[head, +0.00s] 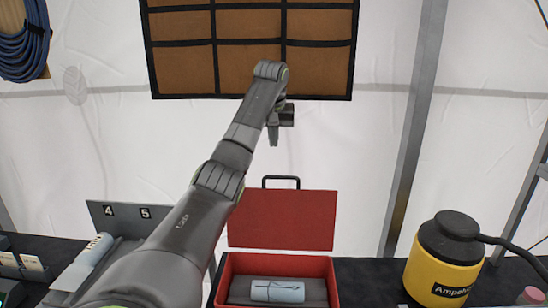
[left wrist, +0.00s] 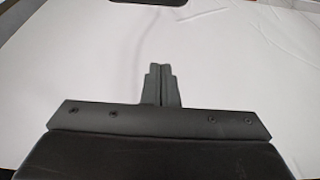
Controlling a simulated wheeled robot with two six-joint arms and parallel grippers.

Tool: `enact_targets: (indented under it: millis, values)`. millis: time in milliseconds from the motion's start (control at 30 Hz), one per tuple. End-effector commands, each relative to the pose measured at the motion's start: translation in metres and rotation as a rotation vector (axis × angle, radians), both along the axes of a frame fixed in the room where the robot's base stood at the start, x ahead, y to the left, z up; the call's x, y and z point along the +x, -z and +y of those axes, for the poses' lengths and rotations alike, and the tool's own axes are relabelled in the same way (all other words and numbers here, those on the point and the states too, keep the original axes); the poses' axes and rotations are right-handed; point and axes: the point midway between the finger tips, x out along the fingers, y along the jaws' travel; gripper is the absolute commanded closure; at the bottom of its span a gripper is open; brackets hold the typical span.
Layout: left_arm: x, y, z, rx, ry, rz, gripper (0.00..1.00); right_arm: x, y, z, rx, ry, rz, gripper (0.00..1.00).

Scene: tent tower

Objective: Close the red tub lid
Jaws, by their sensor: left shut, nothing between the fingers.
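The red tub (head: 322,268) stands on the dark table, with a grey-blue cylinder (head: 277,291) lying inside it. Its red lid (head: 285,219) stands up at the back of the tub, open, with a black handle (head: 281,179) at its top edge. My left gripper (head: 274,135) is in the air above the lid, in front of the white tent wall, apart from lid and handle. In the left wrist view its fingers (left wrist: 161,84) are together and hold nothing. My right gripper is not in view.
A yellow and black canister (head: 443,267) with a hose stands right of the tub. A grey rack (head: 125,222) marked 4 and 5 stands at the left, partly behind my left arm. A brown pocket board (head: 248,60) hangs on the wall behind my gripper.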

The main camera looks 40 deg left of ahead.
Motion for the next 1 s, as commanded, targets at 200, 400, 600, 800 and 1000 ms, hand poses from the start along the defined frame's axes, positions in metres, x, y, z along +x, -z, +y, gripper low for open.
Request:
enact_targets:
  millis: [200, 400, 600, 800, 1000]
  values:
    - [-0.001, 0.008, 0.001, -0.009, -0.005, 0.006, 1.0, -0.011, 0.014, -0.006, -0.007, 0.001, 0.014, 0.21]
    - [0.004, 0.024, 0.004, -0.007, -0.004, 0.004, 1.0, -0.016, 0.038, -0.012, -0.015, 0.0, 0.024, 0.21]
    - [0.013, 0.052, 0.013, -0.006, -0.004, 0.013, 1.0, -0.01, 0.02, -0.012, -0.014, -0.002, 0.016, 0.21]
    - [0.024, 0.093, 0.022, -0.008, -0.004, 0.012, 1.0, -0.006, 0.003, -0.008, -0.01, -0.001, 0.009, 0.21]
    - [0.011, 0.091, 0.012, -0.003, -0.004, 0.004, 1.0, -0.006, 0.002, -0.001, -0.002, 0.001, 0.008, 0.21]
